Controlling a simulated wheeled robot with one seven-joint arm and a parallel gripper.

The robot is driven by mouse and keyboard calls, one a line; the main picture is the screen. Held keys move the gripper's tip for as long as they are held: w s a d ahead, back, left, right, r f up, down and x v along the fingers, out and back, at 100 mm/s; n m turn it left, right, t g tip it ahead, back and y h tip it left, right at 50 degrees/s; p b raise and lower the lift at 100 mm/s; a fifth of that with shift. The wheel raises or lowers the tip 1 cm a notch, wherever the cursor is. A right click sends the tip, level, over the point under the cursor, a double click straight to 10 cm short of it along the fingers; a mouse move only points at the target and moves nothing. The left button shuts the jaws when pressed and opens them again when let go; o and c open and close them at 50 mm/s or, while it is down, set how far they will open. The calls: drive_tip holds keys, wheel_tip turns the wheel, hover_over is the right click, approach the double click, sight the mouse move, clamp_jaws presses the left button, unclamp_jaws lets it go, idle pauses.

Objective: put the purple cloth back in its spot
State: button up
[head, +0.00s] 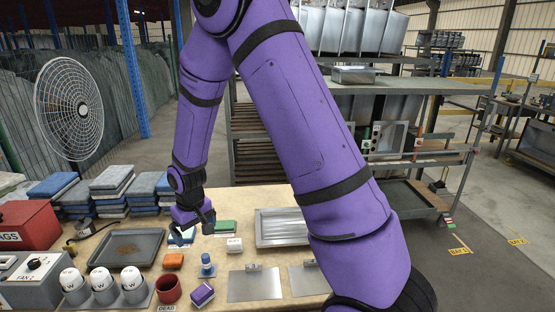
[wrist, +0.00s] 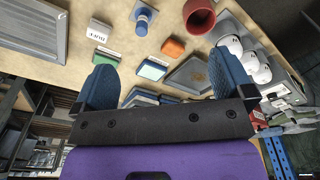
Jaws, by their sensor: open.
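The purple cloth (head: 202,293) is a small folded block with a pale edge, lying at an angle near the front of the bench in the head view. It is just right of the red cup (head: 169,289) and cannot be made out in the wrist view. My gripper (head: 192,233) is open and empty over the back of the bench, well behind the purple cloth. Its two blue fingers show apart in the wrist view (wrist: 161,78). A blue cloth (head: 181,238) and a green cloth (head: 226,227) lie near it; an orange cloth (head: 173,261) lies closer. I cannot tell which spot belongs to the purple cloth.
A white block (head: 234,245) and a blue peg (head: 207,264) stand mid-bench. A dark tray (head: 127,248) and white canisters (head: 103,284) are left. A metal tray (head: 282,228) and flat plates (head: 254,286) are right. My arm hides part of the right side.

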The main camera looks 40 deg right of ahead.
drive_tip(key=s+d+r+t, duration=0.15)
drive_tip(key=s+r, duration=0.35)
drive_tip(key=r, duration=0.5)
drive_tip(key=s+d+r+t, duration=0.15)
drive_tip(key=s+r, duration=0.35)
drive_tip(key=r, duration=0.6)
drive_tip(key=s+d+r, duration=0.1)
drive_tip(key=s+r, duration=0.3)
drive_tip(key=s, duration=0.5)
drive_tip(key=s+d+r+m+t, duration=0.1)
drive_tip(key=s+r, duration=0.4)
drive_tip(key=s, duration=0.5)
drive_tip(key=shift+d+r, duration=0.1)
